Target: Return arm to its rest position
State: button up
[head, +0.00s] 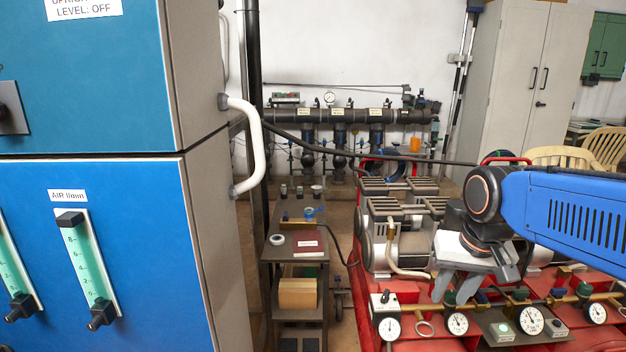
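My blue arm (570,215) reaches in from the right edge of the head view, with a dark round wrist joint at its end. My gripper (452,296) hangs below this joint and points down. Its pale grey fingers show a gap between them, and I see nothing held there. The gripper is in front of the compressors and over the back of the red bench with gauges. Whether the fingertips touch anything below is hard to tell.
A blue cabinet (110,250) with a white handle (257,150) fills the left. A small cart (293,250) stands beside it. Compressors (400,215) and a red bench (440,342) with gauges (530,320) lie around the gripper. The pipe manifold (345,116) is at the back wall.

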jog(key=s+d+f+n+t, duration=0.1)
jog(key=s+f, duration=0.4)
jog(key=s, duration=0.6)
jog(key=shift+s+d+f+n+t, duration=0.2)
jog(key=shift+s+f+n+t, duration=0.2)
jog(key=shift+n, duration=0.2)
